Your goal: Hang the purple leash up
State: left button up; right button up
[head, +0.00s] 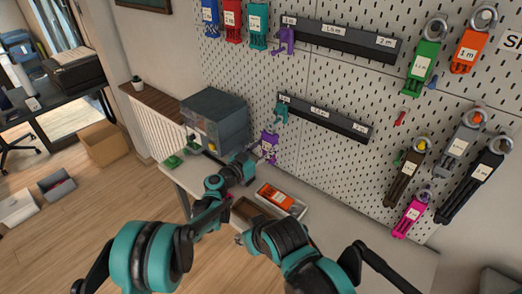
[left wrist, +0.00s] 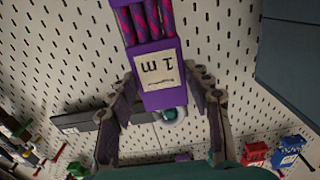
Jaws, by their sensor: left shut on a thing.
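The purple leash (head: 269,148) is a short bundle with a white tag, held in front of the pegboard below the lower rack's left end. In the left wrist view the leash (left wrist: 160,75) shows purple and pink cords and a tag reading "1 m". My left gripper (head: 259,157) is shut on it, with a finger on each side. A grey ring (left wrist: 175,115) shows just beyond its purple end block. The upper black rack (head: 340,40) has length labels and a purple piece (head: 285,41) at its left end. My right arm is in the foreground; its fingers are unclear.
The lower rack (head: 325,118) carries a teal piece (head: 282,110) at its left end. Several colored leashes hang at right, including green (head: 424,68) and orange (head: 469,52). A grey drawer cabinet (head: 214,115) stands left on the table, and a tray holds an orange leash (head: 275,196).

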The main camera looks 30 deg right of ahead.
pick_arm(q)
jog(key=shift+x, duration=1.55)
jog(key=o, duration=0.6)
jog(key=c, duration=0.5)
jog(key=shift+f+b, duration=0.25)
jog(key=shift+b, duration=0.3)
jog(key=o, duration=1.6)
